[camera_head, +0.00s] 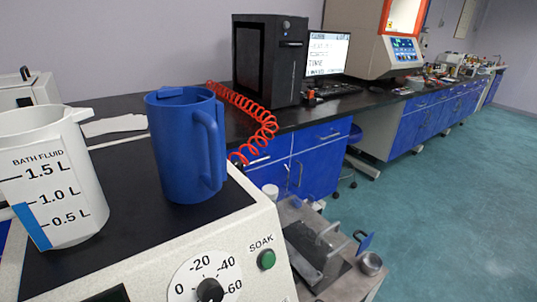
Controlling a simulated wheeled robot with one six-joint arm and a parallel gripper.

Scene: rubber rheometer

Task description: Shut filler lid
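I cannot make out a filler lid for certain in the head camera view. A pale bench-top bath unit (250,240) with a dial (209,289) and a green SOAK button (266,259) fills the lower left. A blue jug (180,150) with its handle to the right stands upright on the unit's black top. A white BATH FLUID jug (60,190) with volume marks and a blue level strip stands to its left, apart from it. My gripper is not visible.
Behind are a dark bench (125,105), a black tower (268,60), a coiled red hose (250,112) and a monitor (327,54). A grey metal surface (345,283) with handled items and a small metal cup (371,263) lies lower right. Green floor (450,210) is open at right.

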